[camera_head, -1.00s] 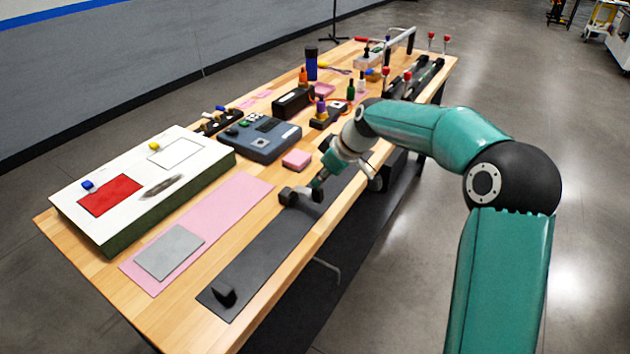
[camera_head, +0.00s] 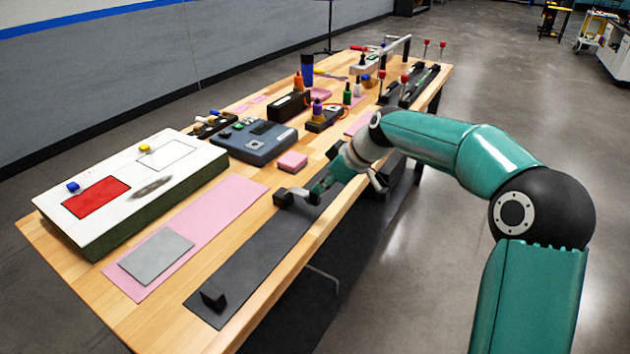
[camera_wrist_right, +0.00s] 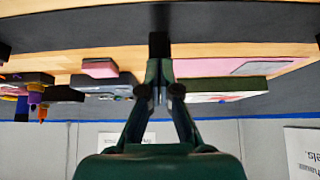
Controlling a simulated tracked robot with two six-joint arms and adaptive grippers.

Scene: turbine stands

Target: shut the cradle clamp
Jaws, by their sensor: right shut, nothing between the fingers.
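A long black strip (camera_head: 255,250) lies along the table's front edge. A dark block (camera_head: 212,298) stands at its near end, and a dark clamp-like piece (camera_head: 284,199) stands at its far end. Which part is the cradle clamp's moving part I cannot tell. My right gripper (camera_head: 314,192) is low over the far end of the strip, right beside the dark piece. In the wrist view, the right gripper's fingers (camera_wrist_right: 159,86) are together with nothing held between them. A black block (camera_wrist_right: 159,45) shows just past the fingertips; whether they touch it is unclear. My left gripper is out of view.
A pink mat (camera_head: 205,225) with a grey plate (camera_head: 156,256) lies beside the strip. A white panel box (camera_head: 150,205), a blue-grey device (camera_head: 255,142) and a pink block (camera_head: 292,161) stand behind. Bottles and racks crowd the far end.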

